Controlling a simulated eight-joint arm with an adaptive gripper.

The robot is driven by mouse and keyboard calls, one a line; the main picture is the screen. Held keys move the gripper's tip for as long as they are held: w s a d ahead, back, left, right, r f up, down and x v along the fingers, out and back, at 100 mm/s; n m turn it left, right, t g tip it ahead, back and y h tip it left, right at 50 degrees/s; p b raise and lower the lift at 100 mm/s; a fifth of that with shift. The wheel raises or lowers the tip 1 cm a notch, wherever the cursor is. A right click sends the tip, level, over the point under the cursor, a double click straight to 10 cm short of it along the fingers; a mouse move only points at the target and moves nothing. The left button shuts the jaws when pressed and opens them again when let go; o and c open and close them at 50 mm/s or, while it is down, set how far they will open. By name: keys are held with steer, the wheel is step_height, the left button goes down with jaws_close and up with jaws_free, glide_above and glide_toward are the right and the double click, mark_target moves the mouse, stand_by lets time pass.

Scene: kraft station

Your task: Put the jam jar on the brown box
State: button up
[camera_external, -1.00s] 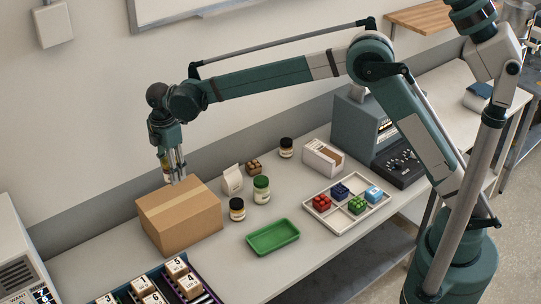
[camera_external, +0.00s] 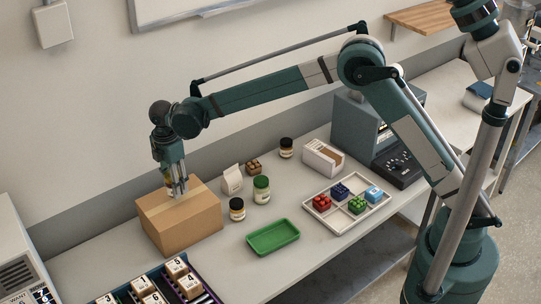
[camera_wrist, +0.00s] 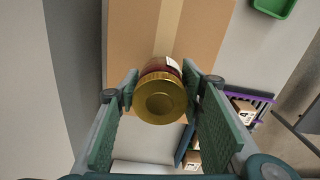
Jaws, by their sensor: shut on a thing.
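The brown box (camera_external: 180,226) stands closed on the table at the left, with a tape strip along its top. My gripper (camera_external: 178,190) is over the box top. In the wrist view my gripper (camera_wrist: 161,90) has its green fingers on both sides of the jam jar (camera_wrist: 160,98), which has a gold lid and a dark body with a white label. The jar is held upright between the fingers, above the brown box (camera_wrist: 205,35). In the external view the fingers mostly hide the jar. I cannot tell whether its base touches the box top.
Other jars (camera_external: 237,209) and (camera_external: 261,189) stand right of the box, near a white bag (camera_external: 232,179). A green tray (camera_external: 272,237) and a divided tray of bricks (camera_external: 318,213) lie further right. Numbered blocks (camera_external: 177,268) stand in front of the box.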

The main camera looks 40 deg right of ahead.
steer(key=shift+f, duration=1.75)
steer(key=shift+f, duration=0.15)
steer(key=o, duration=1.2)
step_height(320, 180, up, 12)
steer(key=shift+r, duration=0.15)
steer(key=shift+d, duration=0.1)
